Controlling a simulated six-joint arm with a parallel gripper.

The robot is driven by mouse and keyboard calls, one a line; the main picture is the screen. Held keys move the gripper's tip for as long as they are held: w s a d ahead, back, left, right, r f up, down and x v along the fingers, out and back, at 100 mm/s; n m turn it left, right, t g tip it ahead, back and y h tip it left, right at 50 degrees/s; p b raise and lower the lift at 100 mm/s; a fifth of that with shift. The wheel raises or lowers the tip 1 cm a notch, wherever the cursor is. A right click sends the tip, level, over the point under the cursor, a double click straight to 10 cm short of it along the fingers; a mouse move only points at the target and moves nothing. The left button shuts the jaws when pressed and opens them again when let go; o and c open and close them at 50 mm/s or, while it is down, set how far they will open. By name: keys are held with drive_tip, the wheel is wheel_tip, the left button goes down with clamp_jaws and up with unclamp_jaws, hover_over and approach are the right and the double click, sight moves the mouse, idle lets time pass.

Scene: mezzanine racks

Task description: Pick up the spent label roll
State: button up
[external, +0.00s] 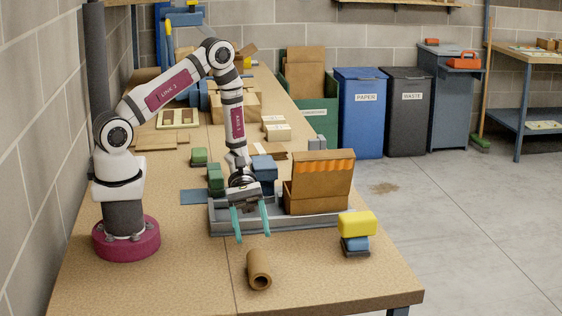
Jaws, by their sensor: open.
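The spent label roll appears to be the brown hollow cardboard tube (259,270) lying on its side near the front of the bench. Its open end faces the camera. My gripper (252,236) has two teal fingers pointing down, spread apart with nothing between them. It hangs above and behind the tube, in front of the grey tray (330,223), and is apart from the tube. The exact height of the fingertips over the bench is hard to tell.
A brown box with an orange strip (320,188) stands in the tray. Yellow and blue blocks (357,225) are stacked to the right. Green and blue blocks (264,170) sit behind my gripper. The bench (150,285) is clear around the tube; its right edge is nearby.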

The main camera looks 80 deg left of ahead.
sight(262, 285)
drive_tip(key=x, duration=1.2)
drive_tip(key=shift+s+d, duration=0.15)
drive_tip(key=shift+d, duration=0.15)
drive_tip(key=c, duration=1)
drive_tip(key=shift+r, duration=0.15)
